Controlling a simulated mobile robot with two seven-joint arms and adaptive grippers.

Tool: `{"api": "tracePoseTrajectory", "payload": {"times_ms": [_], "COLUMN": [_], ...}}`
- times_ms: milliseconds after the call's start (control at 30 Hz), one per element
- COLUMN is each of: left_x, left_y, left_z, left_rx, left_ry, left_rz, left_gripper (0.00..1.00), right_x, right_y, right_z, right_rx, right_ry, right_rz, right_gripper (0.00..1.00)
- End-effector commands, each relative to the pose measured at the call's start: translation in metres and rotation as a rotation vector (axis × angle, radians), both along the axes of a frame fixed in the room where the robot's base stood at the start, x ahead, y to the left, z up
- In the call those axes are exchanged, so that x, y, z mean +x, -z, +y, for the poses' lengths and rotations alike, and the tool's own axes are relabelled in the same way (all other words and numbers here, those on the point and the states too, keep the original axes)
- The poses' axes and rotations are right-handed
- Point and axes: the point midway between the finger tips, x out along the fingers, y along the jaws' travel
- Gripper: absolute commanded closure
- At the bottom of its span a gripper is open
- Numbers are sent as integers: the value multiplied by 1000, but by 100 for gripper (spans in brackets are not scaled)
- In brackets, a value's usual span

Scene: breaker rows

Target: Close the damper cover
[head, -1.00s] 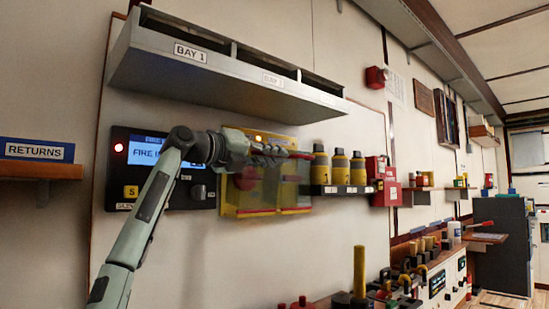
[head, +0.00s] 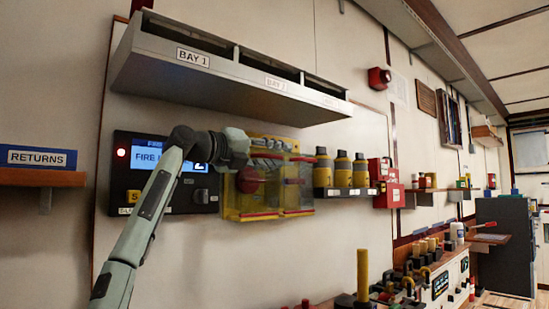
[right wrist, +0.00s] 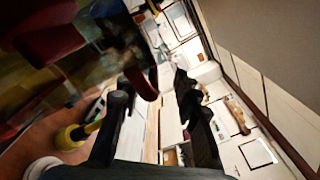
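The damper cover (head: 276,200) is a see-through yellow pane with red strips, on a yellow-framed panel on the wall in the head view. A red round part (head: 248,180) shows through it. I cannot tell whether the cover lies fully flat on its frame. My right gripper (head: 272,152) is at the cover's upper edge, its fingers partly hidden there. In the right wrist view its two black fingers (right wrist: 155,88) are apart, with a dark red bar (right wrist: 145,82) close to the left finger; contact is unclear. My left gripper is not in view.
A control panel with a lit screen (head: 147,155) is left of the cover. A grey bay shelf (head: 215,85) juts out above. Yellow-and-black canisters (head: 341,172) and a red box (head: 384,183) stand to the right. The wall below the cover is clear.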

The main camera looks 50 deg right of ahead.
Motion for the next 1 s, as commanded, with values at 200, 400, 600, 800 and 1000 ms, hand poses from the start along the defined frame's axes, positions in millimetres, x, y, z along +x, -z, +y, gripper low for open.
{"api": "tracePoseTrajectory", "payload": {"times_ms": [200, 400, 600, 800, 1000], "left_x": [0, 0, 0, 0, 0], "left_y": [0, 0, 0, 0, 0], "left_z": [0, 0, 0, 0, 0], "left_rx": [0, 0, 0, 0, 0], "left_ry": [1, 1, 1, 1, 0], "left_rz": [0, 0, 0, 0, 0], "left_gripper": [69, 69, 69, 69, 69], "right_x": [1, 7, 14, 17, 18], "right_y": [3, 3, 3, 2, 3], "right_z": [-1, 18, 51, 69, 72], "right_rx": [3, 3, 3, 3, 3], "right_ry": [1, -3, -2, 1, 2], "right_rz": [3, 5, 3, 2, 2], "right_gripper": [69, 69, 69, 69, 69]}}
